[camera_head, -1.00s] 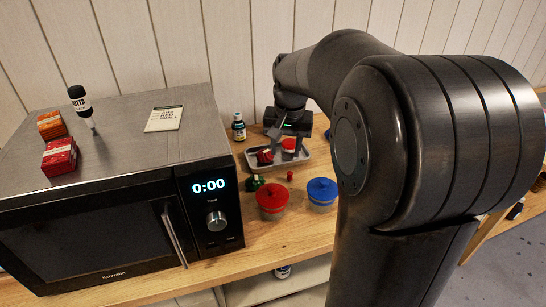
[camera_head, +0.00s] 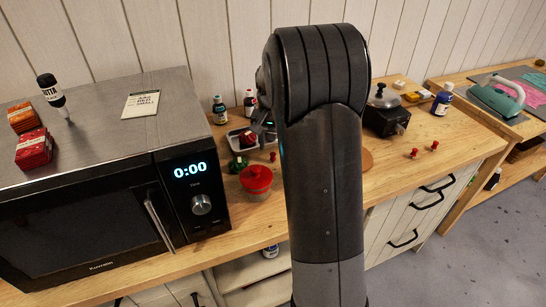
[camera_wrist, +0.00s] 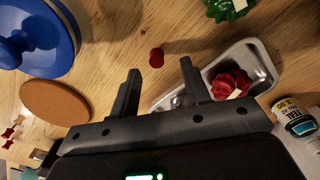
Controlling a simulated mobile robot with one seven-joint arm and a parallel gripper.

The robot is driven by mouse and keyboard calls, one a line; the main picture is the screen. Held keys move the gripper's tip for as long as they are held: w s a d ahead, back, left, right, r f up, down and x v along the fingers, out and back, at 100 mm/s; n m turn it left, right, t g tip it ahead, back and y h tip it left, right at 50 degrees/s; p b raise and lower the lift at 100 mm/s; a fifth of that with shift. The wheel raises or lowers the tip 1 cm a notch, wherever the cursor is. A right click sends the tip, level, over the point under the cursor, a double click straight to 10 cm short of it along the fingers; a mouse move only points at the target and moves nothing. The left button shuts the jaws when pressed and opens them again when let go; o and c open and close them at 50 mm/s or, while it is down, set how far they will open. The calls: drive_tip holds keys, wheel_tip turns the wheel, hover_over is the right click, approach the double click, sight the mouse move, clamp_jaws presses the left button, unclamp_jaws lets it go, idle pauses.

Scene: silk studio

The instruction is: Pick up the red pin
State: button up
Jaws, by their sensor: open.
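A small red pin (camera_head: 273,156) stands on the wooden counter beside the red-lidded jar, close to the small metal tray. In the wrist view the red pin (camera_wrist: 156,57) is just beyond and between my fingertips. My gripper (camera_wrist: 160,68) is open with nothing between its fingers. In the head view my arm hides most of the gripper. Two more red pins (camera_head: 414,153) (camera_head: 434,145) are on the counter to the right; small red pins (camera_wrist: 12,130) also show at the left edge of the wrist view.
The metal tray (camera_wrist: 263,72) holds a red object (camera_wrist: 231,85). A blue-lidded jar (camera_wrist: 38,38), a cork disc (camera_wrist: 54,102), a green object (camera_wrist: 228,8) and a labelled bottle (camera_wrist: 296,115) surround the gripper. The microwave (camera_head: 90,150) stands left; a dark appliance (camera_head: 386,118) stands right.

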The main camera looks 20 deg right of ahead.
sight(273, 154)
drive_tip(key=f, duration=0.4)
drive_tip(key=shift+s+d+f, duration=0.15)
drive_tip(key=shift+d+f, duration=0.1)
drive_tip(key=shift+f, duration=0.1)
clamp_jaws()
